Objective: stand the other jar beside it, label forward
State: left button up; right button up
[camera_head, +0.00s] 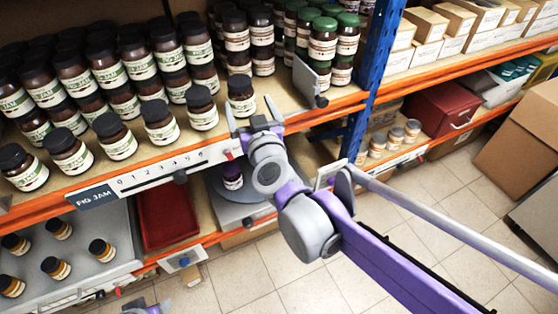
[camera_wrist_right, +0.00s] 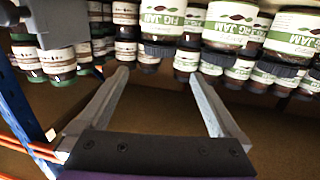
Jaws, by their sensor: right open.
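Dark-lidded brown jars with white-and-green labels stand in rows on the upper shelf (camera_head: 100,175). One jar (camera_head: 241,98) stands at the right of the front row, upright, its pale label facing forward. Another jar (camera_head: 201,108) stands to its left, with a gap between them. My right gripper (camera_head: 252,115) is open in front of the right-hand jar, its fingers apart; nothing shows held. In the right wrist view the open fingers (camera_wrist_right: 159,75) point toward the jars, with empty space between them. A small part of my left gripper (camera_head: 146,309) shows at the bottom edge.
Green-lidded jars (camera_head: 322,45) stand behind a grey divider (camera_head: 310,82) at right. A blue post (camera_head: 372,70) rises beside them. A red folder-like item (camera_head: 166,210) and a grey tray (camera_head: 125,240) are left.

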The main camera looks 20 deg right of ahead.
jog(key=s+a+f+n+g+y, duration=0.4)
jog(key=s+a+f+g+y, duration=0.15)
jog(key=s+f, duration=0.5)
jog(key=s+d+f+m+g+h, duration=0.1)
jog(key=s+d+f+g+h, duration=0.2)
jog(key=s+f, duration=0.4)
jog(key=s+d+f+m+g, duration=0.2)
jog(key=s+d+f+g, duration=0.2)
jog(key=s+f, duration=0.35)
notch_tip(320, 180, up, 6)
jog(key=w+p, duration=0.1)
jog(key=p, duration=0.3)
jog(key=shift+d+t+p, duration=0.15)
jog(key=shift+t+p, duration=0.2)
jog(key=shift+w+f, duration=0.1)
jog(key=shift+w, duration=0.1)
jog(key=shift+s, duration=0.1)
